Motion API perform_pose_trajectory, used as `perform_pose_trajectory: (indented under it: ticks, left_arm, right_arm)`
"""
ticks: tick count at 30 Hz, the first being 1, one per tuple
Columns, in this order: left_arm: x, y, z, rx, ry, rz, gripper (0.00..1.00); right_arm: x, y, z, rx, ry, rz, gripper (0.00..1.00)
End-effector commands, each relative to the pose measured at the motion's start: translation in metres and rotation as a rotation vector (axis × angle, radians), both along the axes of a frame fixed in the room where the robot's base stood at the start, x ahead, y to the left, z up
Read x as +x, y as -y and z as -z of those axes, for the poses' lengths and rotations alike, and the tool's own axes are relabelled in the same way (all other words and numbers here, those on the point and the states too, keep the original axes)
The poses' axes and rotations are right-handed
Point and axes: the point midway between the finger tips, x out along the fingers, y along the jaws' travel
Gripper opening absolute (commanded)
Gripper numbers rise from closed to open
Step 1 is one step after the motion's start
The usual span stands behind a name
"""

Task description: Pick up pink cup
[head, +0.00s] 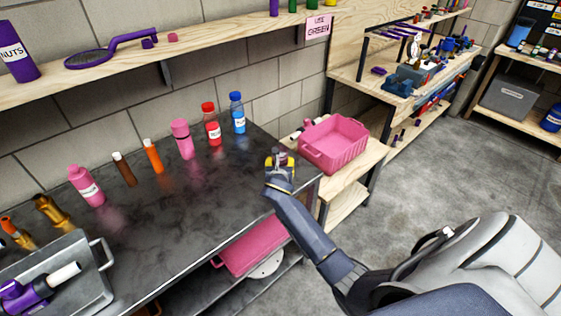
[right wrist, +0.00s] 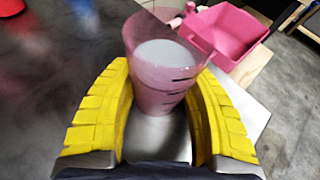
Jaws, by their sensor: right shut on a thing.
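The pink cup (right wrist: 160,75) is translucent, with dark measuring marks on its side and a pale round area inside. It stands between the two yellow finger pads of my right gripper (right wrist: 160,125), which is shut on it. In the head view my right gripper (head: 279,163) is over the right end of the dark metal table, and it hides most of the cup there. I cannot tell whether the cup touches the tabletop. My left gripper is not in view.
The dark table (head: 215,205) has several bottles along its back, including a red one (head: 211,125) and a blue one (head: 237,113). A pink bin (head: 335,140) sits on a wooden bench to the right. A wooden shelf (head: 215,45) runs above.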

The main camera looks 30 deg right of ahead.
Motion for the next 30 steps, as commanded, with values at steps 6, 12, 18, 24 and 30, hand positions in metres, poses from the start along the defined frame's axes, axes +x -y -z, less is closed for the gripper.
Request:
perform_pose_trajectory:
  ticks: [6, 12, 18, 24, 30]
  left_arm:
    - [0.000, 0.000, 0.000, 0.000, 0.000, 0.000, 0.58]
    - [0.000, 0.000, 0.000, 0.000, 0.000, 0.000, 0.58]
    - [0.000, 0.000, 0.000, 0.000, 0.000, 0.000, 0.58]
    - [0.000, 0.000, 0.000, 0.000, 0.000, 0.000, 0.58]
    - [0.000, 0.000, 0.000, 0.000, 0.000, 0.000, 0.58]
  right_arm:
    - [0.000, 0.000, 0.000, -0.001, 0.001, 0.000, 0.13]
    - [0.000, 0.000, -0.001, -0.001, 0.001, 0.000, 0.13]
    - [0.000, 0.000, -0.005, 0.001, 0.002, -0.001, 0.13]
    - [0.001, 0.000, -0.015, -0.001, 0.003, 0.000, 0.13]
    - [0.001, 0.000, -0.030, 0.000, 0.005, 0.000, 0.13]
